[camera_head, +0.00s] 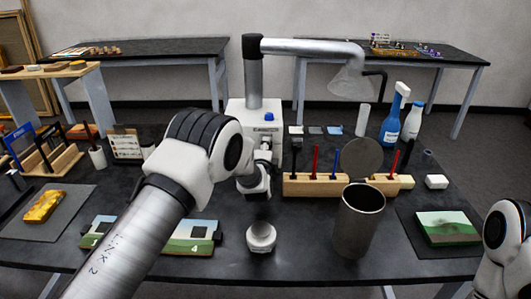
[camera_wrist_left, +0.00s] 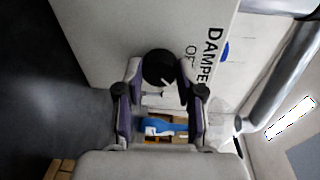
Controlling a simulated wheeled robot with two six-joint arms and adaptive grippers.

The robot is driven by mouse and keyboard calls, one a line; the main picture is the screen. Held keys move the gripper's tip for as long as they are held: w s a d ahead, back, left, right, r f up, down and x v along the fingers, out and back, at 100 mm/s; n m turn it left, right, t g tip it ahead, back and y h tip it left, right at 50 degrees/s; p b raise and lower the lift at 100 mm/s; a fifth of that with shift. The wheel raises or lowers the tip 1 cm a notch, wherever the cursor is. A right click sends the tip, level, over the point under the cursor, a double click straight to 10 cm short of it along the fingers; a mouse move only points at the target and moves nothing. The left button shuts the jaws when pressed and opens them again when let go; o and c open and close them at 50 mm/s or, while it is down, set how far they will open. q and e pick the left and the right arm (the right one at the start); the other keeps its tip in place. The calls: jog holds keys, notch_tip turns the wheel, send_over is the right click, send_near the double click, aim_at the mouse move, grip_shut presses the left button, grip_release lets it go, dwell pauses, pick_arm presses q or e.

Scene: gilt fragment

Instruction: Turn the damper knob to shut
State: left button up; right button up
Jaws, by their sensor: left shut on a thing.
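The damper knob (camera_wrist_left: 158,67) is a round black knob with a pale pointer mark, on the face of a white box. Printed beside it is "DAMPER" and part of a second word; the rest is cut off or hidden. My left gripper (camera_wrist_left: 160,76) has its two fingers on opposite sides of the knob, shut on it. In the head view the white box (camera_head: 236,112) stands at the table's back middle, and my left gripper (camera_head: 264,152) reaches its front; the knob is hidden there. My right gripper is out of view; only part of that arm shows at lower right.
A grey duct (camera_head: 310,47) rises from the box and bends right. Right of my gripper stand a wooden tool rack (camera_head: 305,187), a metal can (camera_head: 358,222) and a blue spray bottle (camera_head: 392,118). A small white jar (camera_head: 261,237) stands in front. Painted fragments lie left and right.

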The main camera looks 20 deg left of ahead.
pick_arm(q)
jog(key=shift+w+d+r+m+g+y, duration=0.1)
jog(key=shift+m+y, duration=0.15)
jog(key=shift+m, duration=1)
jog(key=shift+s+a+r+m+g+y, duration=0.1)
jog(key=shift+m+y, duration=0.1)
jog(key=shift+m, duration=1)
jog(key=shift+w+d+r+m+g+y, duration=0.1)
jog(key=shift+m+y, duration=0.15)
jog(key=shift+m, duration=1)
jog(key=o, duration=1.1)
jog(key=shift+o, duration=0.3)
jog(key=shift+f, duration=0.15)
